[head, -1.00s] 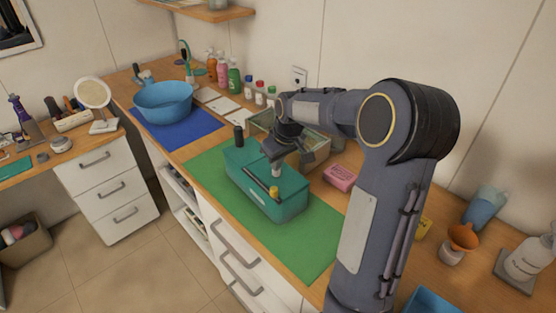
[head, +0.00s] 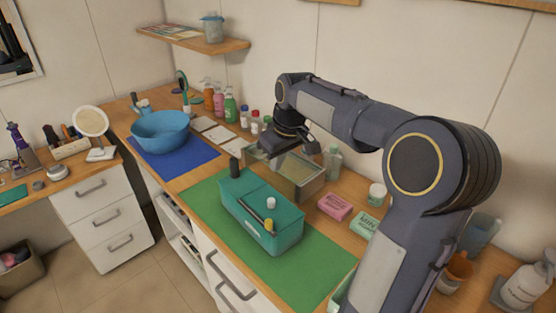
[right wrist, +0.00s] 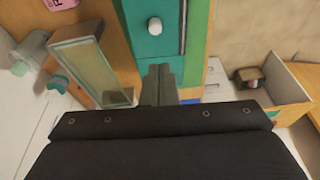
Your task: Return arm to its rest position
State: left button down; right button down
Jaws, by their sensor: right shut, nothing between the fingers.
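My right arm reaches in from the right in the head view. Its gripper (head: 264,165) is shut and empty, raised over the area between the teal box and the metal-rimmed glass container. In the right wrist view the fingers (right wrist: 161,82) are together, with nothing between them. The teal box (head: 250,232) sits on a green mat (head: 315,262); a small white-capped item (head: 271,202), a dark stick and a yellow-topped item show at its top. The white item also shows in the right wrist view (right wrist: 155,26), apart from the fingers. My left gripper is not in view.
The glass container (head: 302,184) stands behind the teal box, close to the gripper. A pink box (head: 335,207) and a green box (head: 364,226) lie to the right. A blue bowl (head: 160,131) sits on a blue mat. Several bottles line the wall.

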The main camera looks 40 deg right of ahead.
jog(key=shift+s+r, duration=0.15)
jog(key=shift+r, duration=0.4)
jog(key=s+a+f+m+t+y, duration=0.1)
jog(key=s+a+f, duration=0.3)
jog(key=s+a, duration=0.5)
jog(key=s+a+f+m+t+y+b, duration=0.1)
jog(key=s+a+f, duration=0.4)
jog(key=s+a, duration=0.5)
jog(key=shift+s+f+y, duration=0.15)
jog(key=shift+s+y, duration=0.65)
jog(key=shift+s, duration=0.45)
jog(key=shift+a, duration=0.1)
